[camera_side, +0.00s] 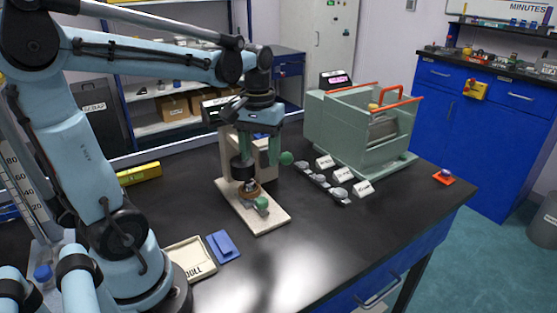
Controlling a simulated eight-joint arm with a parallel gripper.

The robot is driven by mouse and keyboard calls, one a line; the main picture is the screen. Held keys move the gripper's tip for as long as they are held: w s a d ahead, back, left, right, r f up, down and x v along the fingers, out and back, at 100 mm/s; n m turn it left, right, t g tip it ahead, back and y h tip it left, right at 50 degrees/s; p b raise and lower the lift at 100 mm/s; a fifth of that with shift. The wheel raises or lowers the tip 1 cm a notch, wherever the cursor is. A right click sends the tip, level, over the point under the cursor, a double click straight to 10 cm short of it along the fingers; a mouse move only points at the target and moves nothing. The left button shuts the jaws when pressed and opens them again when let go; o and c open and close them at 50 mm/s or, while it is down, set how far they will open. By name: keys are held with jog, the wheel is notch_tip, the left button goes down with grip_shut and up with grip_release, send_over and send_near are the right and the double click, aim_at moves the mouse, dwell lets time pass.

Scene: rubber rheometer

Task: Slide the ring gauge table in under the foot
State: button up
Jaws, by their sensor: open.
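A small stand with a cream base plate (264,221) and upright stands on the black bench. A dark cylindrical part (241,171), which looks like the foot, hangs above the plate. My gripper (258,158) is open, with green fingers pointing down. It is above the plate, close to the foot and upright, and partly hides them. No held object shows.
A green knob (287,158) sticks out to the right of the stand. Grey weights with white labels (340,175) line up further right, before a green machine (350,130). A cream tray (190,257) and blue block (222,246) lie front left. The bench front right is clear.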

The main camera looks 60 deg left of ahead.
aim_at(261, 199)
jog(key=shift+f+m, duration=2)
jog(key=shift+m, duration=2.75)
jog(key=shift+f+m, duration=2.05)
jog(key=shift+m, duration=2.65)
jog(key=shift+f+m, duration=2)
jog(key=shift+m, duration=2.75)
grip_shut()
